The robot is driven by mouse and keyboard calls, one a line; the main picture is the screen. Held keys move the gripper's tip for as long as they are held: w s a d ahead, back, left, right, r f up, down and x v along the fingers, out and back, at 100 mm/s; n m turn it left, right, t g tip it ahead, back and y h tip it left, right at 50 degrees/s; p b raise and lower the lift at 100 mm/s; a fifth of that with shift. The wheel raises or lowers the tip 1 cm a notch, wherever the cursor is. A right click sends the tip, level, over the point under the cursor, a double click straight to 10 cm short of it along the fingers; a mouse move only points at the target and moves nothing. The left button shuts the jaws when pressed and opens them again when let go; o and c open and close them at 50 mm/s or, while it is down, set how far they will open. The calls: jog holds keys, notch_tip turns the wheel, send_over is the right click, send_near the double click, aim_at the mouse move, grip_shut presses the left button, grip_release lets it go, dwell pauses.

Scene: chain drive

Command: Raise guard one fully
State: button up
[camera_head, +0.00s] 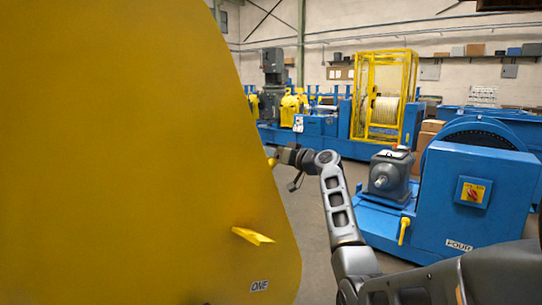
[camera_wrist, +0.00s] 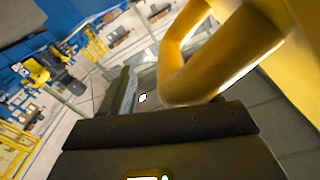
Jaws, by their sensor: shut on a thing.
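Guard one (camera_head: 130,150) is a large yellow panel with a curved edge and the label "ONE" (camera_head: 259,286); it fills the left of the head view. A small yellow latch-like piece (camera_head: 252,236) sticks out low on its face. My gripper (camera_head: 275,157) is at the guard's right edge, shut on the yellow handle (camera_wrist: 225,55). In the wrist view, the handle is a thick bent bar rising from behind the dark gripper body (camera_wrist: 160,128). The fingertips' contact is mostly hidden.
A blue machine labelled "FOUR" (camera_head: 470,215) with a grey motor (camera_head: 390,175) stands at the right, near my arm. A yellow cage (camera_head: 385,95) and more blue machinery stand behind. Grey floor (camera_head: 305,215) shows between guard and machine.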

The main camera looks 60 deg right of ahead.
jog(key=shift+s+f, duration=0.1)
jog(key=shift+f, duration=0.05)
dwell(0.5)
jog(key=v, duration=0.7)
jog(key=shift+s+a, duration=0.2)
jog(key=shift+s, duration=0.15)
dwell(0.3)
